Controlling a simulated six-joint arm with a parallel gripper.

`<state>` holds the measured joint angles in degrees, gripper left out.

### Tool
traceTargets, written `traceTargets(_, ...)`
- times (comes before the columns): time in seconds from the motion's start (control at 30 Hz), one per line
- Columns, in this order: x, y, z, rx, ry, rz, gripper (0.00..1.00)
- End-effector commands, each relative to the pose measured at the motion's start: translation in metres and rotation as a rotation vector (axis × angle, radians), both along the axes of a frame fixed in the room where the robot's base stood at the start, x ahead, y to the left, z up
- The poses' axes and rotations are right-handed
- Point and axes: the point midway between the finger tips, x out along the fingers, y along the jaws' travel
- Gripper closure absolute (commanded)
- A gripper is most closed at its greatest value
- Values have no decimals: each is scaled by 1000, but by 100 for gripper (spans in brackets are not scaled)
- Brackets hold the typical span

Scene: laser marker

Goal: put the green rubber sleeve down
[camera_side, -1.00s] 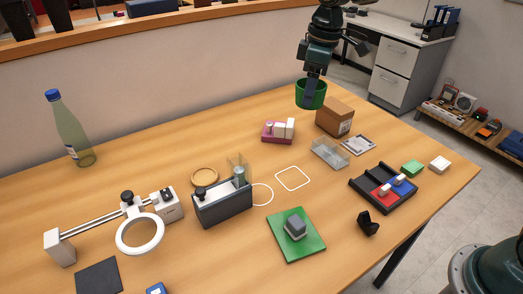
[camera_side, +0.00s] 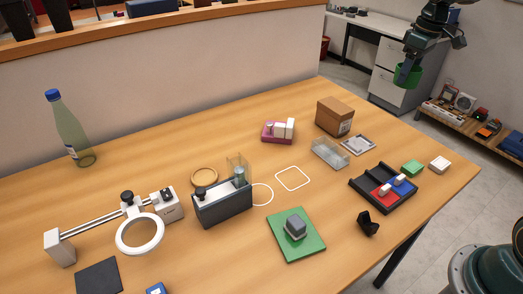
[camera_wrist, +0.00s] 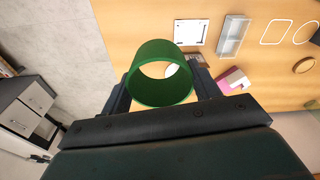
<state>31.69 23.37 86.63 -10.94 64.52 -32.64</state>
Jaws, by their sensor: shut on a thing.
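The green rubber sleeve (camera_side: 408,75) is a short open ring held in my gripper (camera_side: 405,66), high up at the upper right of the side view. In the wrist view the sleeve (camera_wrist: 160,72) sits between the two dark fingers (camera_wrist: 160,88), one on each side of it. My gripper is shut on it. The sleeve is clear of the table and touches nothing but the fingers. In the side view it appears in front of the drawer cabinet, past the table's far right edge.
The wooden table (camera_side: 200,140) carries a cardboard box (camera_side: 334,117), a clear tray (camera_side: 330,153), a black tray with red and blue parts (camera_side: 384,188), a pink holder (camera_side: 278,131) and a glass bottle (camera_side: 68,130). Bare wood lies left of the pink holder.

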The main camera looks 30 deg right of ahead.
Motion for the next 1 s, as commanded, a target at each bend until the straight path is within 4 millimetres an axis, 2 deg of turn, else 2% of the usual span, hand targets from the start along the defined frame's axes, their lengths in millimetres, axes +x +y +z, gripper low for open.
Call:
traceTargets(0.03,-9,-15,0,0,0,-31,60)
traceTargets(0.2,-35,-54,0,-1,0,-112,60)
traceTargets(0.4,-57,-82,0,0,0,-171,60)
traceTargets(0.77,-65,-90,-1,0,0,-190,60)
traceTargets(1.0,-65,-89,-23,3,3,-190,60)
